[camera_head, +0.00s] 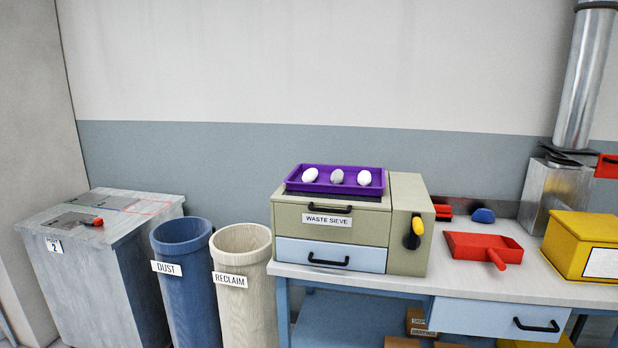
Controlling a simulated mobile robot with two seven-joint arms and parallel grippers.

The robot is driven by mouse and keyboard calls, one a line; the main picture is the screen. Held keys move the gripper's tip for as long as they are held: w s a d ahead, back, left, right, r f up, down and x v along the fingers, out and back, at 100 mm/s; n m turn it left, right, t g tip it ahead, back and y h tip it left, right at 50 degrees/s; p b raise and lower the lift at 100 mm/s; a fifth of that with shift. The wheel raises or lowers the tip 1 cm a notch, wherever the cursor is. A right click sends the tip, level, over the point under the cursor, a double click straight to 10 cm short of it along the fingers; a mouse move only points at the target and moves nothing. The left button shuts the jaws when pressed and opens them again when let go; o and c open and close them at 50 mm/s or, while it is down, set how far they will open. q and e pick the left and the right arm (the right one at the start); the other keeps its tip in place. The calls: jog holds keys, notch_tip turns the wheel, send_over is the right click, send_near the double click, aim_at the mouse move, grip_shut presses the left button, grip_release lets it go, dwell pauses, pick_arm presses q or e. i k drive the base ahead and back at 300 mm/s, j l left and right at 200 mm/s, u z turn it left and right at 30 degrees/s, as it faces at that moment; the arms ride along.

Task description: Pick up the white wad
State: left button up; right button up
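A purple tray (345,188) sits on top of the waste sieve box (300,217). Three small rounded wads lie in it in a row. The left wad (310,175) looks white, the middle wad (337,177) looks greyer, and the right wad (364,178) looks white. They are apart from one another. Neither of my grippers shows in the head view.
The sieve has drawers and a yellow-handled crank (413,232). A red dustpan (482,247), a blue object (483,215) and a yellow box (585,245) stand on the bench (450,280). Dust bin (182,232) and reclaim bin (240,240) stand left. A grey cabinet (105,265) is further left.

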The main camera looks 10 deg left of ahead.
aim_at(309, 175)
jog(key=i+j+u, duration=0.15)
jog(key=i+j, duration=0.2)
jog(key=i+j+u, duration=0.15)
jog(key=i+j, duration=0.15)
jog(key=i, duration=0.15)
